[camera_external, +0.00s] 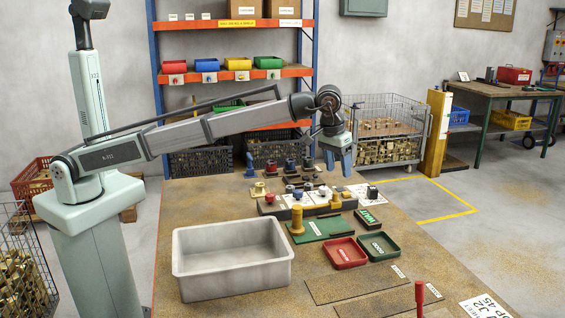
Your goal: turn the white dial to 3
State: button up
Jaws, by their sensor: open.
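The white dial is too small to pick out among these parts. Its pointer and any number by it cannot be read. My gripper appears apart from the board's parts, though its exact height above them cannot be told.
A grey bin (232,280) stands at the front left of the table. A green mat (318,229), a red tray (345,253) and a green tray (379,246) lie in front of the board. Several dark and blue fixtures stand behind it. A red-handled tool (420,295) stands at front right.

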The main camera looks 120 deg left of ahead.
jog(key=n+g+h, duration=0.1)
jog(key=n+h, duration=0.1)
send_near(323, 188)
notch_tip(323, 188, down, 9)
jog(key=shift+w+r, duration=0.15)
jog(key=shift+r, duration=0.05)
dwell(0.4)
jog(key=shift+m, duration=0.3)
jog(key=c, duration=1)
